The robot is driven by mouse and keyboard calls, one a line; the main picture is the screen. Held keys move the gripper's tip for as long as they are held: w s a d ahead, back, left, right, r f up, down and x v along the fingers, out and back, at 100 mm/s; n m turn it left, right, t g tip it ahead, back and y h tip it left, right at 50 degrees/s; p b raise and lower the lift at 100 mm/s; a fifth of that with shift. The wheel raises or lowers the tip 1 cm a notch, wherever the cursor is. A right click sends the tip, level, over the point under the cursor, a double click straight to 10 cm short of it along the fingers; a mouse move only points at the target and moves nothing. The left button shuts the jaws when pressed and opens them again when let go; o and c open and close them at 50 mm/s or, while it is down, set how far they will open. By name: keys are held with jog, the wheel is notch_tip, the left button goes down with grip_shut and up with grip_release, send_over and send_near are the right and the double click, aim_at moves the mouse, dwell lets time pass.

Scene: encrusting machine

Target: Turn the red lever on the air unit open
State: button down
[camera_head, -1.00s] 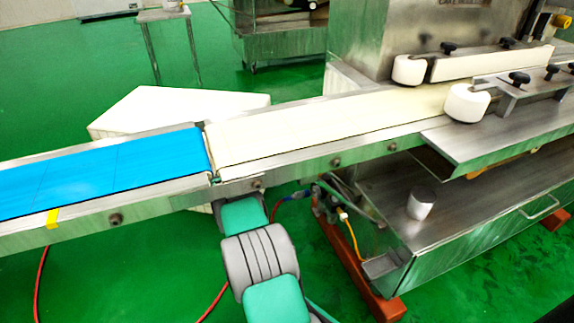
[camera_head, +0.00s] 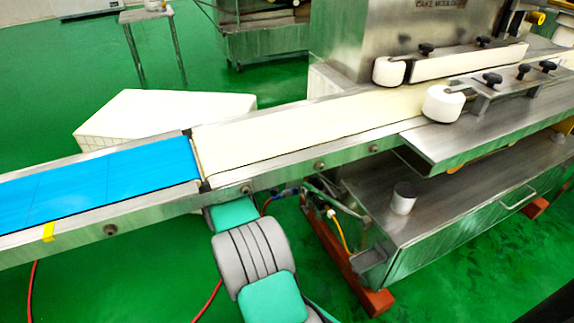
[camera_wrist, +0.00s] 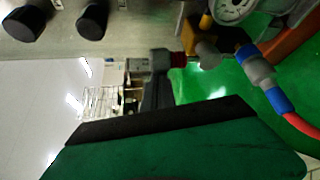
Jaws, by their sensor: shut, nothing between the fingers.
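In the wrist view, the air unit shows at the top, with a round gauge (camera_wrist: 232,8) and a hose fitting with blue collars (camera_wrist: 262,75). A small dark red part (camera_wrist: 179,60), which looks like the red lever, sits on its pipe left of the fitting. My gripper (camera_wrist: 160,78) reaches up from the dark and green body of my wrist. Its fingers are shut and end close to the red part; whether they touch it I cannot tell. In the head view, fittings of the unit (camera_head: 322,195) show under the conveyor, and my gripper is hidden behind it.
The conveyor (camera_head: 120,218) with a blue and a cream belt runs above my arm. A steel cabinet (camera_head: 460,205) on red feet stands right. A red hose (camera_wrist: 302,124) leaves the fitting.

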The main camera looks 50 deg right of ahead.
jog(key=shift+s+a, duration=0.1)
jog(key=shift+s, duration=0.2)
dwell(0.4)
